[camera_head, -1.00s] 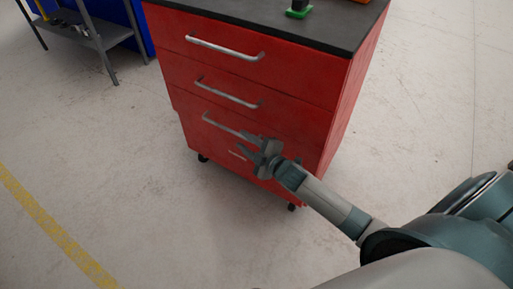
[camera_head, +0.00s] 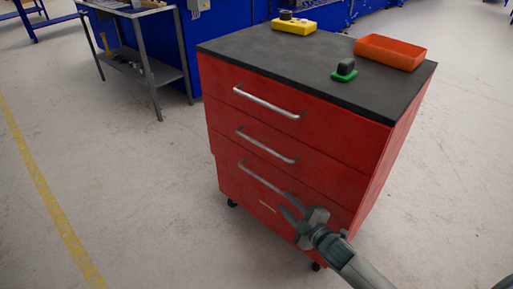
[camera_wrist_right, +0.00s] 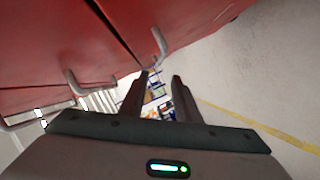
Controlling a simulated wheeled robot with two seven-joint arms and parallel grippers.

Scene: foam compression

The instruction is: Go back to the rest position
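My right gripper (camera_head: 292,210) is in front of the lower right part of a red drawer cabinet (camera_head: 330,175). Its fingers are near the right end of the third drawer's handle (camera_head: 262,178); contact cannot be told. In the right wrist view the two fingers (camera_wrist_right: 160,88) stand apart with nothing between them, and the red drawer fronts (camera_wrist_right: 60,45) with metal handles run along the upper left. My left gripper is not in view.
On the cabinet's dark top (camera_head: 290,60) are an orange tray (camera_head: 390,52), a green-based black item (camera_head: 344,71) and a yellow box (camera_head: 294,26) with a dark knob. A grey workbench (camera_head: 150,70) stands at the back left. The floor with a yellow line (camera_head: 50,205) is clear.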

